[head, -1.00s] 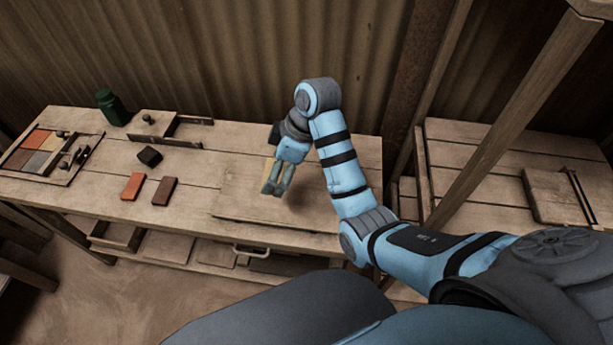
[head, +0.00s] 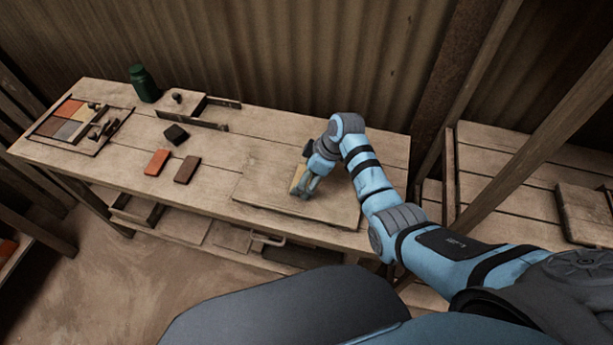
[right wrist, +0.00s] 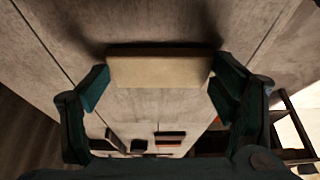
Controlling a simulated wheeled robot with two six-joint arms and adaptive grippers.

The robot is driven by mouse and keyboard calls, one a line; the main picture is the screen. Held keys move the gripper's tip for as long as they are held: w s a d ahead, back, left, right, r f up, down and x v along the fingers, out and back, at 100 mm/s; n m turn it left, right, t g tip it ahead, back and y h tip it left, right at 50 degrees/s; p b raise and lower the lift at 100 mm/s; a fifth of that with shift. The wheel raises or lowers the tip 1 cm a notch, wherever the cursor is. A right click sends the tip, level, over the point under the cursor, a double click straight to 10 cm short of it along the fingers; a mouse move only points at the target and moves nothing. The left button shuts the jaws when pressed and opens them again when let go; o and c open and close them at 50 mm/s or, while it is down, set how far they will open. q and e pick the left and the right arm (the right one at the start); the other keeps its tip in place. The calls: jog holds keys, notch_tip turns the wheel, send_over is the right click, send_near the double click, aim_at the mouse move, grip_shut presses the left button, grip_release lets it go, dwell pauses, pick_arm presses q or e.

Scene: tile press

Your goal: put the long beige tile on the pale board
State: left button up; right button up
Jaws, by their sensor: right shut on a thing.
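The long beige tile (right wrist: 160,70) spans between the fingers of my right gripper (right wrist: 160,82) in the right wrist view; the fingers are shut on its two ends. In the head view the tile (head: 297,179) shows partly behind my right gripper (head: 307,188), low over the pale board (head: 262,195). The board lies flat at the right part of the workbench. Dark shadows spread from the tile's ends in the right wrist view. I cannot tell whether the tile touches the board. My left gripper is not in view.
An orange tile (head: 157,162) and a brown tile (head: 187,169) lie left of the board, with a dark block (head: 176,134) behind them. A tray of coloured tiles (head: 35,136) is at the far left. A green jar (head: 144,85) stands at the back.

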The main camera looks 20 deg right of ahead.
jog(key=o, duration=1.2)
jog(key=shift+f, duration=0.1)
jog(key=p+v, duration=0.2)
jog(key=v, duration=1)
jog(key=shift+r+p, duration=0.2)
jog(key=shift+p, duration=0.2)
